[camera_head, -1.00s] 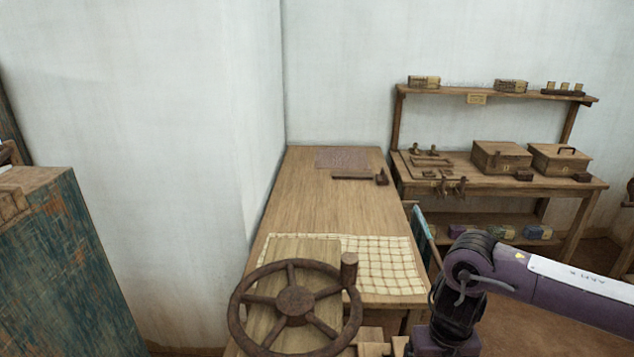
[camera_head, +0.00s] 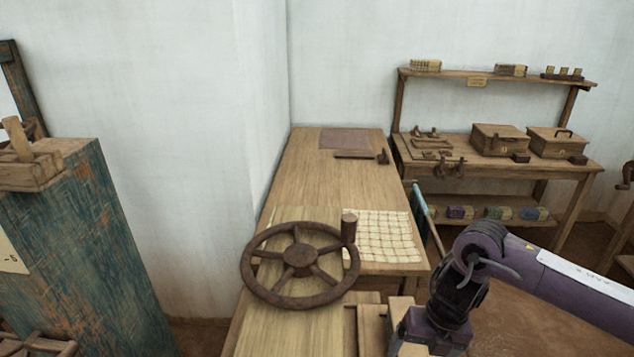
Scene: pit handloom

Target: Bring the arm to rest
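My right arm (camera_head: 540,285) is purple and black and comes in from the right edge. Its forearm runs to a bent wrist, with the dark wrist block pointing down toward the near end of the long wooden table (camera_head: 330,185). The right gripper's fingers are hidden or below the picture, so I cannot see whether they are open. A brown handwheel (camera_head: 301,257) with an upright knob (camera_head: 349,228) stands at the table's near end, left of the wrist and apart from it. My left arm and gripper are out of view.
A checked cloth (camera_head: 383,238) lies on the table behind the wheel. A workbench (camera_head: 570,170) with wooden boxes and a shelf stands at the back right. A blue-green worn cabinet (camera_head: 95,255) stands at the left. Brown floor is open below the arm.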

